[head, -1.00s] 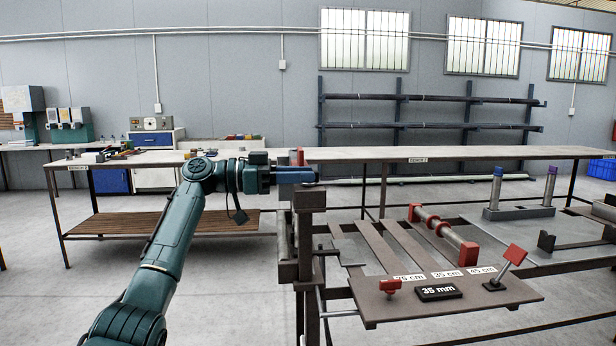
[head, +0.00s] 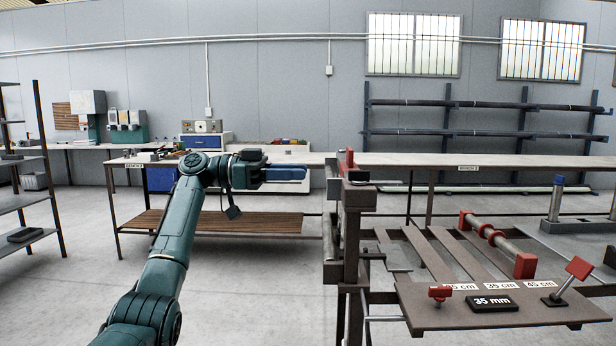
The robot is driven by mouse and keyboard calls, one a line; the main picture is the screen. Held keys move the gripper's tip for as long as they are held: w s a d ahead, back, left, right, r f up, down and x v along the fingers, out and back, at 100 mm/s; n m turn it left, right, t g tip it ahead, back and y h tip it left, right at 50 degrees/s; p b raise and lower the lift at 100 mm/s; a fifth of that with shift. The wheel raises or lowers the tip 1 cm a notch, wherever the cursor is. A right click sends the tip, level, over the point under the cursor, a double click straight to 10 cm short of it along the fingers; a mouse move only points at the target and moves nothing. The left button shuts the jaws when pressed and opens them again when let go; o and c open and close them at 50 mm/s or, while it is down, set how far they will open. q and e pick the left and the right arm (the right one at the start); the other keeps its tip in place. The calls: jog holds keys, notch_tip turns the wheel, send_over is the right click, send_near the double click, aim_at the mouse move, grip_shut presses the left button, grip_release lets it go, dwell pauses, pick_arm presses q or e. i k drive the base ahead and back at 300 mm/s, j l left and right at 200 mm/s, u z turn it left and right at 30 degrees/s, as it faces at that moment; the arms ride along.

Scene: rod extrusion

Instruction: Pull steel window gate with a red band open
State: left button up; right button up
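A dark steel upright frame (head: 347,240) stands at the left end of the rod bench, right of the picture's middle. A small red piece (head: 346,160) shows at its top; I take this to be the red-banded gate, but its outline is not clear and I cannot tell how far open it is. My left gripper (head: 302,173) has blue fingers pointing right at about the height of the frame's top. In the picture a gap separates its tips from the frame, and it holds nothing visible. The side view hides any gap between its fingers. My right gripper is out of view.
The bench plate (head: 520,312) carries a "35 mm" sign (head: 492,302), a red-headed lever (head: 573,275) and a red knob (head: 440,293). A roller with red ends (head: 496,240) lies behind. A long table (head: 500,161) and rod rack (head: 450,133) stand farther back.

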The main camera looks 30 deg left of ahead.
aim_at(344, 159)
jog(key=k+j, duration=0.1)
jog(key=j, duration=0.25)
jog(key=k+j, duration=0.15)
jog(key=j, duration=0.15)
jog(key=k+j, duration=0.1)
jog(key=j, duration=0.25)
jog(key=k+j, duration=0.15)
jog(key=j, duration=0.15)
